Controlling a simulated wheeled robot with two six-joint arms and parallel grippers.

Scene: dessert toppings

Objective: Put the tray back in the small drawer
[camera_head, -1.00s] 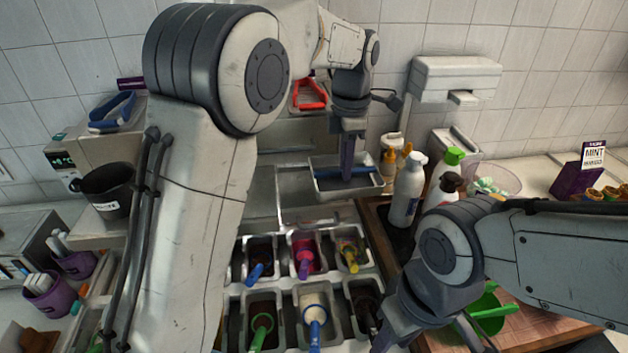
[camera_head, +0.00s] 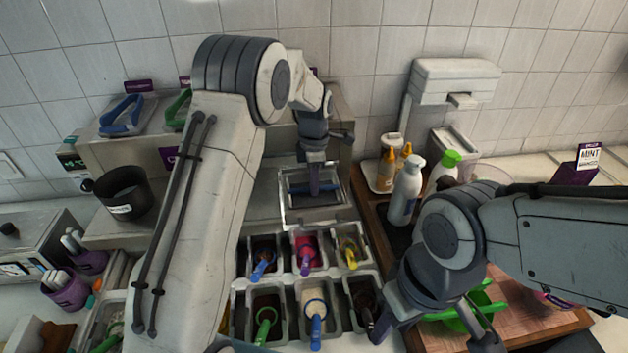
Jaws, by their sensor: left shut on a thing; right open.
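A grey rectangular tray (camera_head: 322,212) hangs just behind the topping wells, in front of the steel cabinet. My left gripper (camera_head: 314,190) reaches down over it and is shut on it; its fingertips are partly hidden at the tray. A blue strip shows inside the tray. I cannot make out the small drawer; my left arm covers much of the cabinet front.
Several topping wells (camera_head: 308,285) with coloured scoops fill the front middle. A white bottle (camera_head: 405,190) and sauce bottles stand right of the tray. A black pot (camera_head: 122,192) is at left.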

